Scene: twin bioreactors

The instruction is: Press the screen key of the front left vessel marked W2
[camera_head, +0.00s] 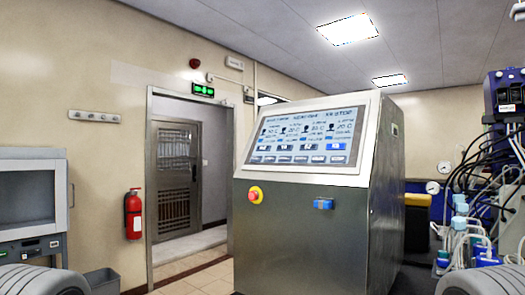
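A steel control cabinet (300,232) stands upright in the middle of the view. Its sloped top face carries a lit touch screen (305,139) with several columns of readings. A row of small blue keys runs under the columns; the rightmost key (336,146) is the brightest. A second row of keys (298,159) lies along the bottom of the screen. The key lettering is too small to read, so I cannot tell which key is marked W2. Neither gripper is in view; only grey ribbed parts, likely mine, show at the bottom corners.
A red button (254,195) and a blue connector (323,203) sit on the cabinet front. Tubing and blue-capped bottles (460,222) crowd the right. An open doorway (187,185), a fire extinguisher (133,214) and a grey unit (32,205) are at left.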

